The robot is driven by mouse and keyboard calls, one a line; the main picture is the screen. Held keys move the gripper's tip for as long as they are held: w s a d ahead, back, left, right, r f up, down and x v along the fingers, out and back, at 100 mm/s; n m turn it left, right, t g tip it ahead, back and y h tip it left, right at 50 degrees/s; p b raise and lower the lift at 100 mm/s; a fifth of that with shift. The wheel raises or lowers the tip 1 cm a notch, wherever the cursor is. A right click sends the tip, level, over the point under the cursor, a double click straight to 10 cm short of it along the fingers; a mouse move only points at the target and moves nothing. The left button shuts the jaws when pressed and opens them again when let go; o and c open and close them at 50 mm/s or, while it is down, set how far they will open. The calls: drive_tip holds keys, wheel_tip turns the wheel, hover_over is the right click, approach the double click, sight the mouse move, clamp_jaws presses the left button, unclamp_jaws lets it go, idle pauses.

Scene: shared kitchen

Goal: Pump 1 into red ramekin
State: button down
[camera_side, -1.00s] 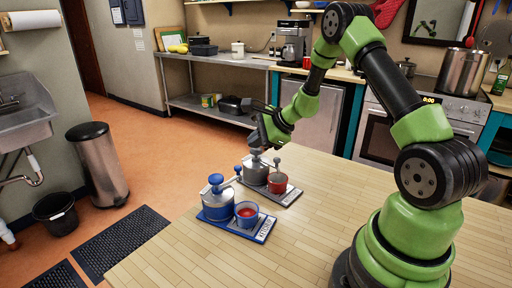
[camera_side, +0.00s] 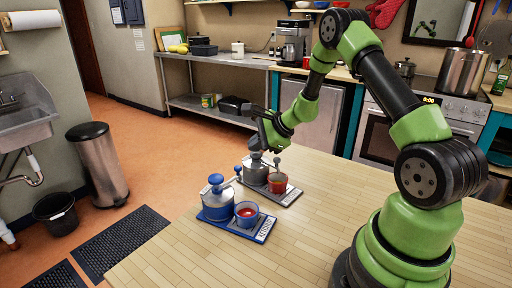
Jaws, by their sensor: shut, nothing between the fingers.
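The red ramekin (camera_side: 277,187) stands on a grey tray (camera_side: 290,195) beside a grey pump pot (camera_side: 255,173). The pot's spout ends above the ramekin. What is inside the ramekin is too small to tell. My gripper (camera_side: 258,149) is shut and empty, pointing down at the top of the grey pump. It seems to touch the pump head, which it partly hides.
In front, a blue pump pot (camera_side: 217,206) and a blue ramekin (camera_side: 246,219) with red contents stand on a blue tray (camera_side: 263,231). The wooden table (camera_side: 325,225) is clear to the right.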

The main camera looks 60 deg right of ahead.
sight(256, 154)
drive_tip(key=shift+r, duration=1.65)
wheel_tip(256, 154, up, 6)
idle(0.3)
